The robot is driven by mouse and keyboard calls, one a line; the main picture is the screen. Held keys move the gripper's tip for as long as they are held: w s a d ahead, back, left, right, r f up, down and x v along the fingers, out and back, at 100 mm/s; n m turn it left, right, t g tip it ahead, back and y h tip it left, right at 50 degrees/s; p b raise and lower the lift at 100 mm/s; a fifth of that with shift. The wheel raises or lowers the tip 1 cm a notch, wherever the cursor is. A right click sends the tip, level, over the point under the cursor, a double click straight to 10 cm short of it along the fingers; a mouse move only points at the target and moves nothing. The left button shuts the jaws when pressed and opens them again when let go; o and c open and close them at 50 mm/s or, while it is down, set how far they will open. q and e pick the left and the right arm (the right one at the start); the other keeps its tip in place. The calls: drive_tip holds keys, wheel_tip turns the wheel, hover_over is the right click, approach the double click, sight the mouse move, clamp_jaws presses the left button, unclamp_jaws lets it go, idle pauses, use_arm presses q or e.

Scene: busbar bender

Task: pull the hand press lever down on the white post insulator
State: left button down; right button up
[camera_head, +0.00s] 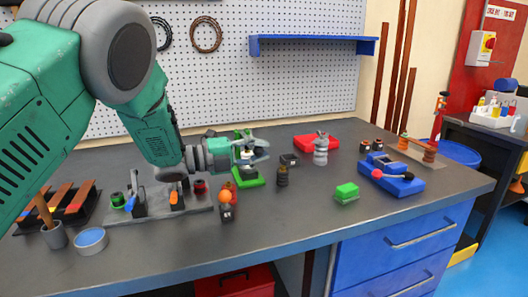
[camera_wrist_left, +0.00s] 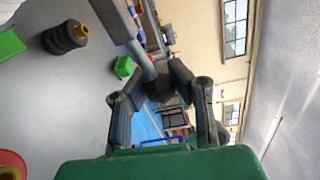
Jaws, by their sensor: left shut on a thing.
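The green hand press (camera_head: 250,180) stands on the bench, partly hidden behind my left gripper (camera_head: 258,152). A small white piece, possibly the white post insulator (camera_head: 246,154), shows in the press; I cannot tell how it sits. In the left wrist view a grey bar, apparently the press lever (camera_wrist_left: 137,47), slants down to a dark end between the fingers of my left gripper (camera_wrist_left: 162,92). The gripper is shut on that lever end. In the left wrist view part of the green press base (camera_wrist_left: 10,44) shows at the left edge. My right gripper is not seen.
A dark ribbed insulator (camera_head: 282,177), a grey ribbed insulator (camera_head: 320,150) and a green block (camera_head: 346,193) stand right of the press. A blue device with a red knob (camera_head: 392,178) is further right. An orange ball-topped piece (camera_head: 226,204) stands close in front.

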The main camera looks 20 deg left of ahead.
use_arm(q)
drive_tip(key=c, duration=1.7)
unclamp_jaws()
drive_tip(key=shift+a+f, duration=0.1)
drive_tip(key=shift+a, duration=0.15)
drive_tip(key=o, duration=0.4)
drive_tip(key=shift+s+a, duration=0.15)
drive_tip(key=shift+a, duration=0.25)
